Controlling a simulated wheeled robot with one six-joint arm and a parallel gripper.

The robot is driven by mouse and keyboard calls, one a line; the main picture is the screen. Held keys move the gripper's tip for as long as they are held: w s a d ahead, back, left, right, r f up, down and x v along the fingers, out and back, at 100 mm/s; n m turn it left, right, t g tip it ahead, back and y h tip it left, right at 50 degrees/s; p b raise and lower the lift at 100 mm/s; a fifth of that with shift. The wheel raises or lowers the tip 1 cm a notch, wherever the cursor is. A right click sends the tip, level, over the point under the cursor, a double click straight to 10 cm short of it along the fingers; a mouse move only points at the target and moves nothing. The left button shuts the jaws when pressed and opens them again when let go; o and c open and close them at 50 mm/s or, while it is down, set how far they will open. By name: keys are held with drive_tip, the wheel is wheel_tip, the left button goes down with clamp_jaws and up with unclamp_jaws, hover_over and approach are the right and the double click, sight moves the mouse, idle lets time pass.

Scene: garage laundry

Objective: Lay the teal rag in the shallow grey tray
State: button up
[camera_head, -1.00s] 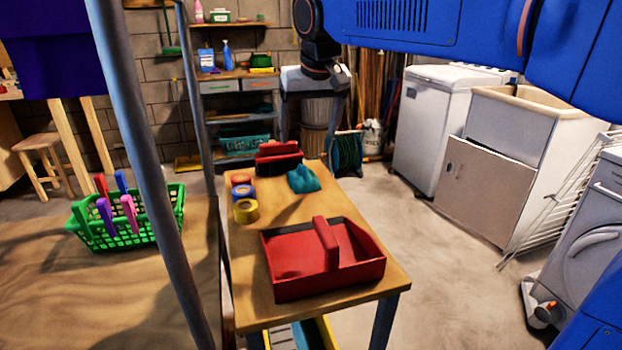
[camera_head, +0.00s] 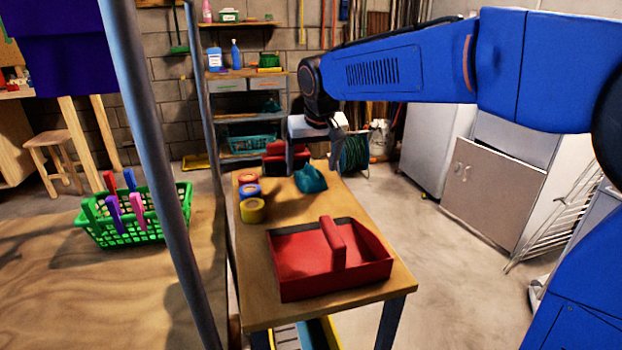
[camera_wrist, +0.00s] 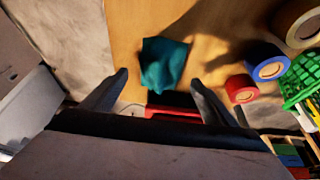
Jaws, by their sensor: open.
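The teal rag (camera_head: 311,178) lies crumpled near the far end of the narrow wooden table (camera_head: 252,290). In the wrist view the rag (camera_wrist: 164,64) is just beyond the fingertips. My gripper (camera_head: 336,150) is above the table's far end, close to the rag and apart from it. In the wrist view my gripper (camera_wrist: 160,78) has its two fingers spread wide with nothing between them. I cannot make out a shallow grey tray in either view.
A red handled caddy (camera_head: 300,265) fills the table's near end. A grey post (camera_head: 165,180) and green basket (camera_head: 165,232) are left. Open floor lies right.

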sight(312, 167)
drive_tip(key=shift+x, duration=1.55)
drive_tip(key=c, duration=1.2)
drive_tip(key=shift+r, duration=0.1)
